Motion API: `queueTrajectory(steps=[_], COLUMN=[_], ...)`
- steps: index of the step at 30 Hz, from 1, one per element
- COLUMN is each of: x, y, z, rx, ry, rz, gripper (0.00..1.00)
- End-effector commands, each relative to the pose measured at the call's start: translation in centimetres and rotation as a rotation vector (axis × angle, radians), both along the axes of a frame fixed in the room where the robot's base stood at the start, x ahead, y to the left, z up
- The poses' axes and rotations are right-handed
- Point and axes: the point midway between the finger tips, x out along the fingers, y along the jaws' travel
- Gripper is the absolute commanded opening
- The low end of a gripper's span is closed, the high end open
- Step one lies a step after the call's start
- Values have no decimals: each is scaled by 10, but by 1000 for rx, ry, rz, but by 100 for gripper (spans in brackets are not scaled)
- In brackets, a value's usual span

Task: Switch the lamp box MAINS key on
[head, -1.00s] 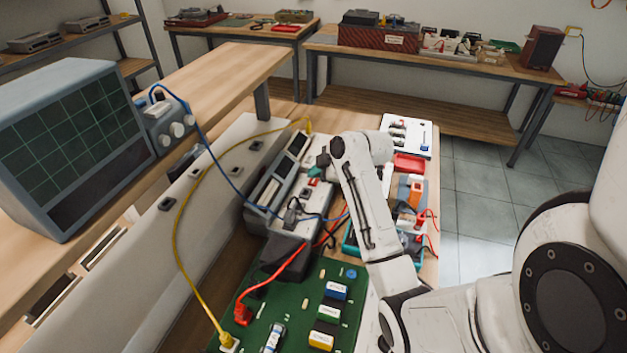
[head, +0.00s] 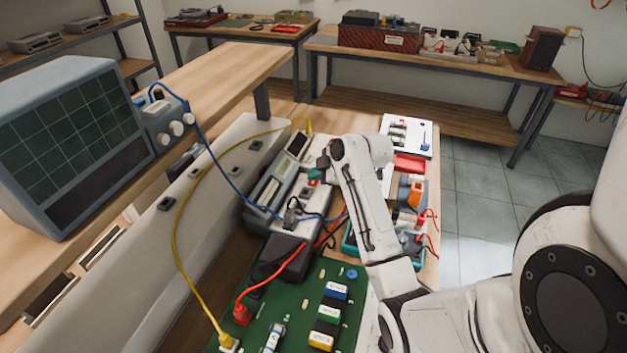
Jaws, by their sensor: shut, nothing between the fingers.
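My gripper (head: 322,168) is at the end of my white arm, near the middle of the head view. It points down over a pale box (head: 320,197) on the bench and is shut and empty. A small green part shows right at its tips; I cannot tell whether they touch it. My arm hides the box's right side, and I cannot tell the key's position.
A grey meter box (head: 272,185) stands left of the pale box. A black box (head: 283,257) and a green board (head: 300,300) lie nearer. Blue, yellow and red cables cross the bench. A red tray (head: 409,163) and orange parts stand right of my arm.

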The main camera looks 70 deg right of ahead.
Motion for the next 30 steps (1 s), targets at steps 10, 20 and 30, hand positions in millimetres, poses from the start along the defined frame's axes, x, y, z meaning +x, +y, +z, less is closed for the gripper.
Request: queueTrajectory(steps=[10, 20, 30], x=[0, 0, 0], y=[0, 0, 0], z=[9, 14, 45], rx=[1, 0, 0], ry=[1, 0, 0], rz=[1, 0, 0], gripper=[0, 0, 0])
